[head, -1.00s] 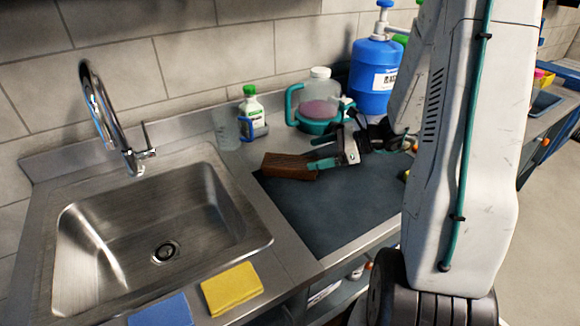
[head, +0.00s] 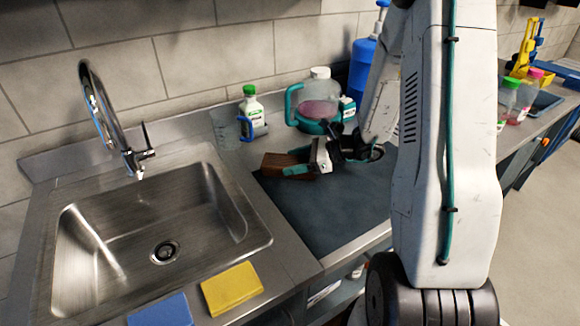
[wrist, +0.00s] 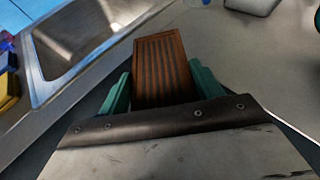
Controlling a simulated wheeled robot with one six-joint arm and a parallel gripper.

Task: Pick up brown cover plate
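The brown cover plate (head: 278,164) is a brown, striped block at the left end of the dark mat. It is partly hidden behind my gripper (head: 298,165) in the head view. In the wrist view the plate (wrist: 160,68) lies between the two teal fingers of my gripper (wrist: 160,85), its far end reaching past the fingertips. Both fingers look to be against its sides, with no clear gap. Its near end is hidden by the gripper body. I cannot tell whether it is clear of the counter.
The steel sink (head: 110,235) is to the left. A green-capped bottle (head: 252,110), a clear jug with teal handle (head: 318,95) and a blue container (head: 362,75) stand behind. A yellow sponge (head: 231,288) and a blue one (head: 160,311) lie in front. The dark mat (head: 330,210) is bare in front.

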